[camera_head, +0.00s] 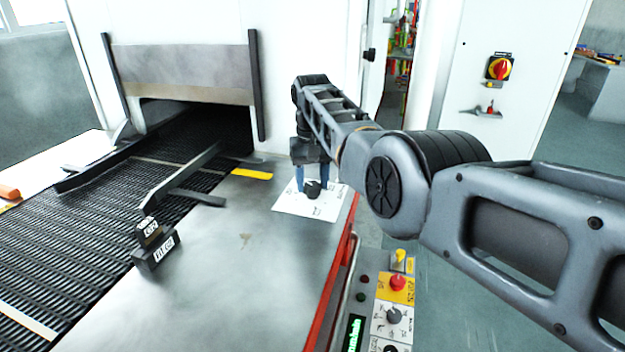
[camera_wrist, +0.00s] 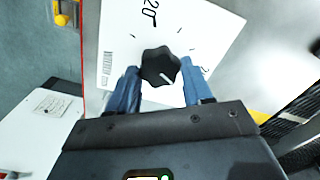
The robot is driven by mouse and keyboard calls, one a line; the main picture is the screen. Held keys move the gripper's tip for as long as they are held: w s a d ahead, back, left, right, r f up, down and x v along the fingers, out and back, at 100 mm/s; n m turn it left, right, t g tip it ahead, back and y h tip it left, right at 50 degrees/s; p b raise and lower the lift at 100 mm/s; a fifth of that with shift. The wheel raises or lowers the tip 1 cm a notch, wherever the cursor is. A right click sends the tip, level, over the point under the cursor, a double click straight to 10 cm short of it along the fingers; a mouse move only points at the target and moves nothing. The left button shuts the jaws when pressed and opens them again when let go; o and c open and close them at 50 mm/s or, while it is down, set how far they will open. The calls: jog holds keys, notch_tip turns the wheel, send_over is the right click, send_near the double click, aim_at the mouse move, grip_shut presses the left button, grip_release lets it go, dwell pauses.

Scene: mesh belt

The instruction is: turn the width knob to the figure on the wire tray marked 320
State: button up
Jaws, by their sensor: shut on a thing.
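The black lobed knob (camera_head: 313,188) stands on a white dial plate (camera_head: 290,207) on the grey metal top beside the belt. In the wrist view the knob (camera_wrist: 160,62) has a pale pointer line toward its lower right. The white plate (camera_wrist: 222,28) carries tick marks and a figure ending in "20" at its top; another figure at the right is cut off. My gripper (camera_head: 313,180) points down with its blue fingers on both sides of the knob, shut on it; the fingers also show in the wrist view (camera_wrist: 159,68). I cannot make out a tray marked 320.
A black mesh belt (camera_head: 95,215) runs into the oven opening at the left. A guide rail (camera_head: 180,178) and a black block with small labels (camera_head: 153,250) stand at its edge. A control panel with a red button (camera_head: 397,283) is at the front right.

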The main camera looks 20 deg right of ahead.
jog(key=n, duration=0.7)
jog(key=shift+a+r, duration=0.1)
jog(key=shift+r, duration=0.05)
jog(key=n, duration=0.7)
jog(key=shift+a+n, duration=0.1)
jog(key=shift+n, duration=0.2)
jog(key=n, duration=0.3)
jog(key=shift+n, duration=0.3)
jog(key=n, duration=0.3)
jog(key=shift+s+n, duration=0.1)
jog(key=shift+n, duration=0.2)
jog(key=n, duration=0.6)
jog(key=shift+s+b, duration=0.1)
jog(key=shift+b, duration=0.2)
jog(key=shift+n, duration=0.3)
jog(key=o, duration=1)
